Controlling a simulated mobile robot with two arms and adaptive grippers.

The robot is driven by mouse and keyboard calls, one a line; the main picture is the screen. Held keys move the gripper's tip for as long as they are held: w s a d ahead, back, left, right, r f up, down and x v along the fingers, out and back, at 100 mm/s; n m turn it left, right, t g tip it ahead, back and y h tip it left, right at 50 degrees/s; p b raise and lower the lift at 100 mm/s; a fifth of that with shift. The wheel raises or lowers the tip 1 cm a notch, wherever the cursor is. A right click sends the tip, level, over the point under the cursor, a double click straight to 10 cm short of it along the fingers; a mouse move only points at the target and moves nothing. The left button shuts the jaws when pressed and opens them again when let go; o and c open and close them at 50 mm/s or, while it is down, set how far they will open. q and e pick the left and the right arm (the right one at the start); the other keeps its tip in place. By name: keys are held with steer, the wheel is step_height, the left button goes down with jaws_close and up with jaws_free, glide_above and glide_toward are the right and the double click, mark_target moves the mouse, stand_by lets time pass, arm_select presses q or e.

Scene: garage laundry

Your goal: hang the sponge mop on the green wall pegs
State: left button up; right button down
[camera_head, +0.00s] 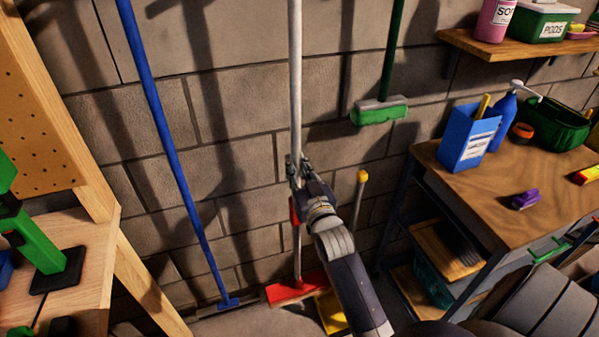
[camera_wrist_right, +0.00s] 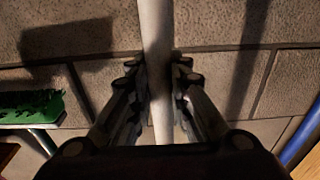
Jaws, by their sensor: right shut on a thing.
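My right gripper (camera_head: 297,168) is shut on the white pole (camera_head: 295,75) of what looks like the sponge mop, at about mid-height. The pole stands nearly upright in front of the block wall. Its red head (camera_head: 290,291) is low down near the floor; I cannot tell whether it touches. A red part (camera_head: 294,211) sits on the pole just below my gripper. The right wrist view shows the pole (camera_wrist_right: 156,25) between my right fingers (camera_wrist_right: 159,85). The pole's top and the green wall pegs are out of view. My left gripper is not in view.
A blue-poled tool (camera_head: 165,140) leans left of the mop. A green-poled broom (camera_head: 379,111) hangs to the right. A yellow dustpan (camera_head: 331,312) is beside the red head. A wooden workbench (camera_head: 470,190) stands right, a wooden table (camera_head: 85,265) left, a shelf (camera_head: 520,50) upper right.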

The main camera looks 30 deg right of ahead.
steer(key=shift+f+b+x, duration=0.2)
steer(key=shift+b+x, duration=0.3)
steer(key=shift+x, duration=1.85)
